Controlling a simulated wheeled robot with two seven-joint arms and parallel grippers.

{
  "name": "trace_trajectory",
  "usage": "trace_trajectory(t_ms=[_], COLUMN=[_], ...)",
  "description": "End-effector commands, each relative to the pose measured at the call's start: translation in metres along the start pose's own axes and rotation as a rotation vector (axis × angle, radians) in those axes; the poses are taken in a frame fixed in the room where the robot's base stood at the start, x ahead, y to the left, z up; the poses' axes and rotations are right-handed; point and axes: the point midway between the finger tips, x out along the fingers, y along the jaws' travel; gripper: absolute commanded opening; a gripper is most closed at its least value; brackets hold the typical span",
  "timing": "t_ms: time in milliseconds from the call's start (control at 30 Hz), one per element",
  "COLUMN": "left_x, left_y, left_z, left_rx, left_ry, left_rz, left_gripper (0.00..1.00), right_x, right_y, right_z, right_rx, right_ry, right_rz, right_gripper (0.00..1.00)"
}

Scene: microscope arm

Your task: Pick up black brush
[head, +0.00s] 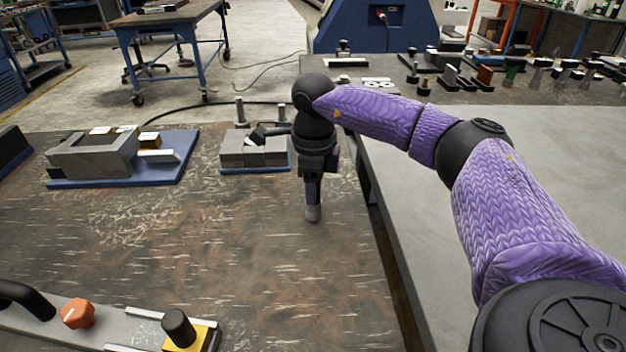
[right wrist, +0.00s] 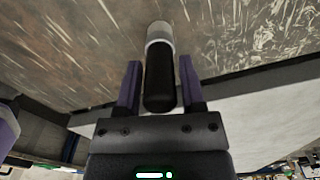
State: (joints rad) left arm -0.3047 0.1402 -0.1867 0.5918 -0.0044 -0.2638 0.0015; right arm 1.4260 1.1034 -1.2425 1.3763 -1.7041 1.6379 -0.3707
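The black brush (right wrist: 159,78) has a dark handle and a pale grey-white end. In the right wrist view the handle end lies between the two purple fingers of my right gripper (right wrist: 159,85), with a thin gap showing on each side. The fingers look open around the handle, not pressed on it. In the head view my right gripper (head: 313,185) points down over the table, and the brush's pale end (head: 313,213) shows just below it, at or near the tabletop. The handle is mostly hidden there by the gripper. My left gripper is not in view.
A grey block fixture on a blue plate (head: 228,168) stands close left of the gripper. A larger fixture (head: 178,178) is farther left. A panel with an orange knob (head: 78,313) lies at the front left. The brown tabletop (head: 250,245) is clear in the middle; its edge runs on the right.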

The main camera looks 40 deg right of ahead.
Motion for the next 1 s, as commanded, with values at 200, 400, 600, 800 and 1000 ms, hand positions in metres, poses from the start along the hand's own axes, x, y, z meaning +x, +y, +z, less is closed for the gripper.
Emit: trace_trajectory(t_ms=[200,400,600,800,1000], left_x=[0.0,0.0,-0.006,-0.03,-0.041], left_y=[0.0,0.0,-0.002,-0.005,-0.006], left_z=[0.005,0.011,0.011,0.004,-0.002], left_rx=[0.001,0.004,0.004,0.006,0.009], left_ry=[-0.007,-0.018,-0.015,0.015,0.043], left_rz=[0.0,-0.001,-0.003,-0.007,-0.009], left_gripper=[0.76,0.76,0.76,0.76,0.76], right_x=[0.0,0.0,-0.011,-0.068,-0.1], right_y=[0.0,0.0,0.0,0.0,0.0], right_z=[0.0,0.0,0.0,0.001,0.001], right_rx=[0.0,0.0,0.0,-0.001,-0.001], right_ry=[0.0,0.0,-0.003,-0.007,-0.003], right_rz=[0.0,0.0,-0.001,-0.003,-0.002], right_gripper=[0.02,0.0,0.0,0.0,0.0])
